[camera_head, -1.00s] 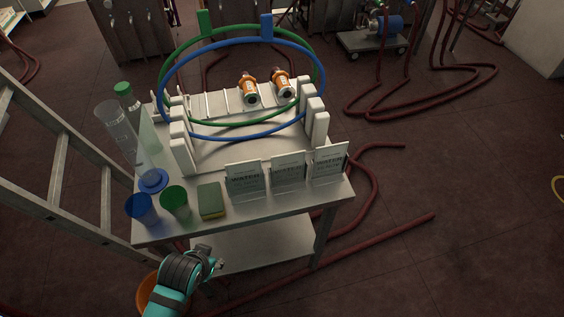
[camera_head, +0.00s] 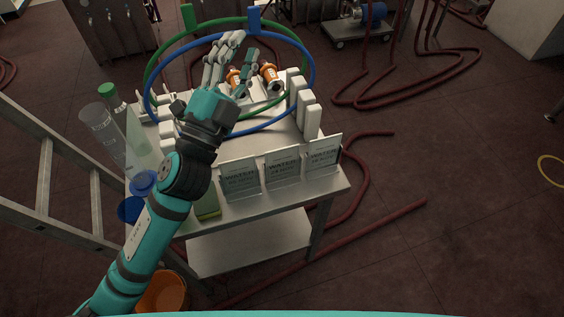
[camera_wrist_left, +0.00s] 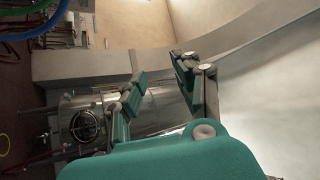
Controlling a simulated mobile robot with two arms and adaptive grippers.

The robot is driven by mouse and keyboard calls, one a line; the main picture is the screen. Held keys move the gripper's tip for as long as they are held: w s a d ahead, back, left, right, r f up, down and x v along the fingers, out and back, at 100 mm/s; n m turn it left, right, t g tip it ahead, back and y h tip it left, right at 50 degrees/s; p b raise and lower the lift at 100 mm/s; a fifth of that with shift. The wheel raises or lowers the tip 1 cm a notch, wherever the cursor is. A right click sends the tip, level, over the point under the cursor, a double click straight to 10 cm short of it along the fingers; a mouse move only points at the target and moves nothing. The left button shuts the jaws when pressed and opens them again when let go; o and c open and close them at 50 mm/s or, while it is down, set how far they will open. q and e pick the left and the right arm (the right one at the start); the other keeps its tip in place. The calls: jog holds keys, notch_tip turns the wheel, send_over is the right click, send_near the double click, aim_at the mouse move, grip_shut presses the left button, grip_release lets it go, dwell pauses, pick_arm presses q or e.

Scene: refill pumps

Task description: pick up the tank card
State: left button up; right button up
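Three small printed cards stand in clear holders along the front right of the table in the head view: a left card (camera_head: 240,180), a middle card (camera_head: 282,169) and a right card (camera_head: 323,155). Their print is too small to tell which is the tank card. My left gripper (camera_head: 240,48) is raised over the back part of the table, beyond the cards and near the hoops. Its fingers are spread apart with nothing between them; the left wrist view also shows the open gripper (camera_wrist_left: 158,88). My right gripper is out of view.
A blue hoop (camera_head: 313,68) and a green hoop (camera_head: 165,47) stand on the table with orange fittings (camera_head: 270,76) and white racks (camera_head: 308,112). Clear cylinders (camera_head: 103,130), a blue cup (camera_head: 130,209) and a green-yellow sponge (camera_head: 208,206) are left. A ladder (camera_head: 44,180) stands beside.

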pick_arm(q)
jog(key=s+d+r+m+g+h, duration=0.2)
jog(key=s+d+m+g+h, duration=0.2)
jog(key=d+m+g+h, duration=0.45)
jog(key=s+d+r+m+g+h, duration=0.1)
jog(key=s+d+m+g+h, duration=0.3)
jog(key=m+g, duration=0.9)
jog(key=m+t+y, duration=0.2)
jog(key=m+y, duration=0.9)
jog(key=y, duration=0.7)
send_near(281, 149)
jog(key=shift+g, duration=0.35)
jog(key=p+x, duration=0.2)
jog(key=x, duration=0.1)
jog(key=p+x, duration=0.2)
jog(key=x, duration=0.1)
jog(key=p+x, duration=0.3)
jog(key=x, duration=0.1)
jog(key=shift+w+d, duration=0.1)
jog(key=shift+w, duration=0.25)
jog(key=shift+d+f, duration=0.1)
jog(key=shift+f, duration=0.25)
